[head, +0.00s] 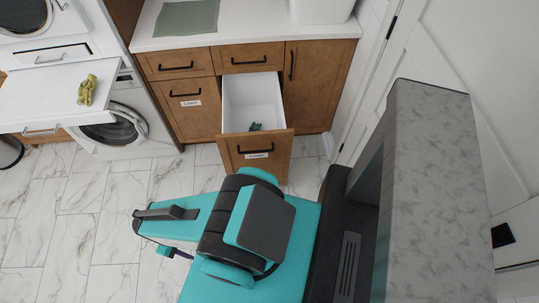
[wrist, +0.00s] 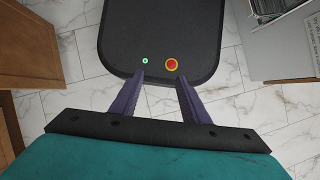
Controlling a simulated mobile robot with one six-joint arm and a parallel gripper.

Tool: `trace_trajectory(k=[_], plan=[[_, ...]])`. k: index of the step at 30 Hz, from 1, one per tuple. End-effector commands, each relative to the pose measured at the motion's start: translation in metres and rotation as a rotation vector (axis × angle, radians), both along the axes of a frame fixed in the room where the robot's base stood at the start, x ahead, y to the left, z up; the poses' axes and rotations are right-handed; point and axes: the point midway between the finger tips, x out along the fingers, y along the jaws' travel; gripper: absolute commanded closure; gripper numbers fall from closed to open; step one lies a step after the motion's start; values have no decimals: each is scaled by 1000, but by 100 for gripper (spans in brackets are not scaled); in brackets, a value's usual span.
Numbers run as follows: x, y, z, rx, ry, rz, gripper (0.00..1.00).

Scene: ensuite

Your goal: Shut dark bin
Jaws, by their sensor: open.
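The open bin is a pull-out drawer (head: 251,96) in the wooden cabinet, with a white inside, a wooden front (head: 275,166), a black handle and a small label too small to read for certain. It is pulled well out toward me. A small dark teal cloth (head: 255,127) lies inside near the front. My gripper (wrist: 160,83) is open and empty in the wrist view, its two purple fingers apart above the top of my own base.
A neighbouring labelled cabinet front (head: 191,112) is shut. A white board (head: 50,96) with a yellow-green cloth (head: 87,90) extends at left, above a washing machine (head: 118,125). The marble floor (head: 92,214) is clear at left. A white door (head: 440,55) stands at right.

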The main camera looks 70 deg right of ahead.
Motion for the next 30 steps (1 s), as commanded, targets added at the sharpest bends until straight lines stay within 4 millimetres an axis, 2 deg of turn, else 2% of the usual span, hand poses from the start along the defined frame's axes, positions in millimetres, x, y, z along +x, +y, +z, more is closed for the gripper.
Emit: trace_trajectory(k=[1, 7, 14, 30], plan=[[0, 0, -7, 0, 1, 1, 67], [-2, 0, -29, 2, 11, 4, 100], [-4, 0, -45, 3, 19, 6, 100], [-4, 0, -44, 3, 20, 6, 100]])
